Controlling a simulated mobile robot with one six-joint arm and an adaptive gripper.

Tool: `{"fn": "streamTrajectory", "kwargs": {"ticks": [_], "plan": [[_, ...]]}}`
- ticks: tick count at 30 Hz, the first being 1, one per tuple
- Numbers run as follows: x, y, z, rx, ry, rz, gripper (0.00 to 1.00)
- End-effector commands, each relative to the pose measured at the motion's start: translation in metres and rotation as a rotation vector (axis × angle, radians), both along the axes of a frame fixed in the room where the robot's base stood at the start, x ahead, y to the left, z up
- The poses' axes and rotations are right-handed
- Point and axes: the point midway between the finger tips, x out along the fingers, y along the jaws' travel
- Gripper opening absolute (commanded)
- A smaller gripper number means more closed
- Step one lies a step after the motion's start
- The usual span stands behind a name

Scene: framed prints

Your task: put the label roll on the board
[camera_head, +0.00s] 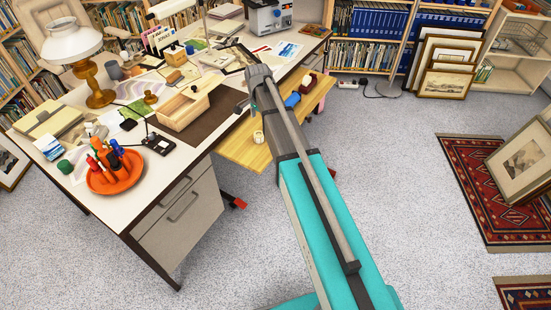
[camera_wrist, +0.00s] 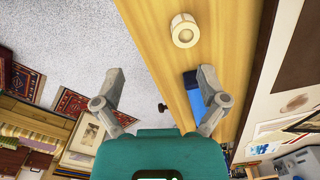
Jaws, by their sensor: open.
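The label roll looks like a short cream roll (camera_head: 258,137) with a pale centre, on a yellow wooden bench top (camera_head: 237,152) beside the desk. In the wrist view the roll (camera_wrist: 185,30) sits on the wood, beyond my fingertips and slightly right of centre. My gripper (camera_wrist: 162,73) is open and empty, its two fingers spread apart, with the roll not between them. In the head view my arm hides part of the bench. I cannot tell for sure which surface is the board; a flat reddish-brown piece (camera_head: 317,31) lies at the desk's far end.
A blue object (camera_head: 292,100) lies on the bench, partly behind my right finger in the wrist view (camera_wrist: 194,92). The cluttered desk (camera_head: 150,190) holds a lamp (camera_head: 92,75), a wooden tray (camera_head: 184,107) and an orange dish (camera_head: 114,182).

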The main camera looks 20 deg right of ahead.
Motion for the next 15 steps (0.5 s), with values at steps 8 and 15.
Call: {"fn": "streamTrajectory", "kwargs": {"ticks": [8,15], "plan": [[-0.1,-0.001,0.0,0.0,0.0,0.4,0.92],[-0.179,-0.002,0.0,0.001,0.0,0.769,0.92]]}}
